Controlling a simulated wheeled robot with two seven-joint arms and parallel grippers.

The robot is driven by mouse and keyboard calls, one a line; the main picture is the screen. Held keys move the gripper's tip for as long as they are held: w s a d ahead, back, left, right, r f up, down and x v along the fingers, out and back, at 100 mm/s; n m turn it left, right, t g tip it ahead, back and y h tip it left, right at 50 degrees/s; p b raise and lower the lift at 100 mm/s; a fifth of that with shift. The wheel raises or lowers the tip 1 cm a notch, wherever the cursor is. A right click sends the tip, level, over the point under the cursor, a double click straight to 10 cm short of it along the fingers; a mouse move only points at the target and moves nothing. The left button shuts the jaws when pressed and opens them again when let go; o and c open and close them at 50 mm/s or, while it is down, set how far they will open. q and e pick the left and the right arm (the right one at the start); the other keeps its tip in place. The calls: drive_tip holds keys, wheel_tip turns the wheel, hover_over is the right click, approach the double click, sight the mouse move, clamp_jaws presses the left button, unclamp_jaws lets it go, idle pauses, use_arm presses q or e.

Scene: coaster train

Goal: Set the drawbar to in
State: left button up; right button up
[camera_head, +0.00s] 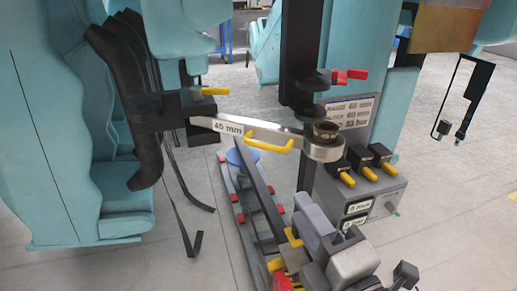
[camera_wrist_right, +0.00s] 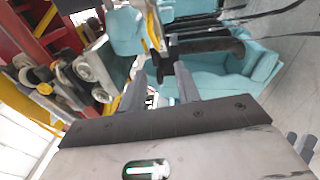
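The drawbar (camera_head: 290,130) is a pale metal bar with a "45 mm" label and a yellow handle (camera_head: 270,146). It spans from a black bracket on the left teal car to a metal ring (camera_head: 323,150) below a dark column. My right gripper (camera_head: 318,222) is low in front of the drawbar, apart from the yellow handle. In the right wrist view its two grey fingers (camera_wrist_right: 160,88) are spread with a gap between them. A yellow part shows beyond them, and I cannot tell if it is the handle. My left gripper is not in view.
A grey control box (camera_head: 385,190) with labels and several yellow-tipped levers stands right of the ring. Teal car seats (camera_head: 100,180) stand left. A rail with red parts (camera_head: 240,217) runs below the bar. Bare grey floor (camera_head: 450,215) lies to the right.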

sight(263, 148)
drive_tip(key=shift+n, duration=0.4)
drive_tip(key=x, duration=0.5)
drive_tip(key=p+x, duration=0.1)
drive_tip(key=x, duration=0.4)
drive_tip(key=r+x, duration=0.1)
drive_tip(key=x, duration=0.5)
drive_tip(key=shift+s+p, duration=0.1)
drive_tip(key=shift+p, duration=0.3)
clamp_jaws()
